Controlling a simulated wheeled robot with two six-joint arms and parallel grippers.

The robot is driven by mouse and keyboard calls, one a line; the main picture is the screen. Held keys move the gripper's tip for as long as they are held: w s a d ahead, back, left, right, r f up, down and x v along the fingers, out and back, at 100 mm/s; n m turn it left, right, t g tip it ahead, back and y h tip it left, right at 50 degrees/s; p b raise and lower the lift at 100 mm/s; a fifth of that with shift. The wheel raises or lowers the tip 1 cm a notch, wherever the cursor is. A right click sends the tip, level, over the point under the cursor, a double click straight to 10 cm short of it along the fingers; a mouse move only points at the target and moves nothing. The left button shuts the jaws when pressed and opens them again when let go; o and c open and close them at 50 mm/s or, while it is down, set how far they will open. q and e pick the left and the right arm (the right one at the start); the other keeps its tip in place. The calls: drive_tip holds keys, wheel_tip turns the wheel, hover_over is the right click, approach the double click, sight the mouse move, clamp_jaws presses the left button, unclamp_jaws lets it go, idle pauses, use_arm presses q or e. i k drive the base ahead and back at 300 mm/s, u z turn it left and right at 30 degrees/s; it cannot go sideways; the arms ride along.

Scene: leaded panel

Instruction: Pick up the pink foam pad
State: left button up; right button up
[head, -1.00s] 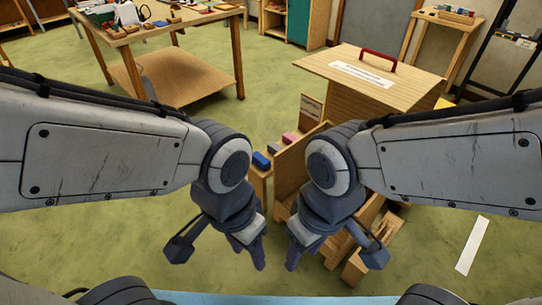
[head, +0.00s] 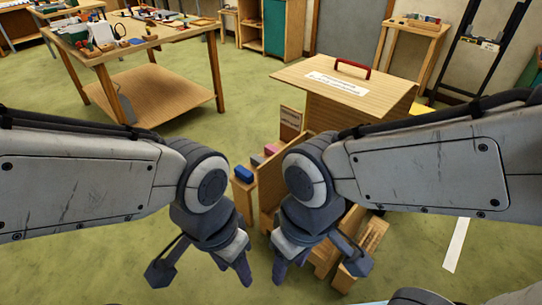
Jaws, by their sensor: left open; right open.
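A small pink block-like item (head: 271,149), which looks like the pink foam pad, sits in a row with a grey piece (head: 257,160) and a blue piece (head: 243,173) on a low wooden stand, left of the wooden cabinet. My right arm hides what lies just right of the pink item. My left gripper (head: 236,266) is open and empty, pointing down in front of the stand and nearer to me. My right gripper (head: 286,262) is open and empty beside it, in front of the wooden bins. Both grippers are apart from the pink item.
A wooden cabinet (head: 292,76) with a red handle (head: 353,67) and a white label stands behind the stand. A wooden worktable (head: 130,48) with tools stands at the back left. The green floor is clear on the left. A white strip (head: 456,245) lies at right.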

sight(270, 150)
drive_tip(key=u, duration=0.3)
drive_tip(key=i, duration=0.45)
drive_tip(key=u, duration=0.8)
drive_tip(key=i, duration=1.85)
drive_tip(key=z, duration=0.95)
drive_tip(key=i, duration=0.55)
drive_tip(key=z, duration=0.4)
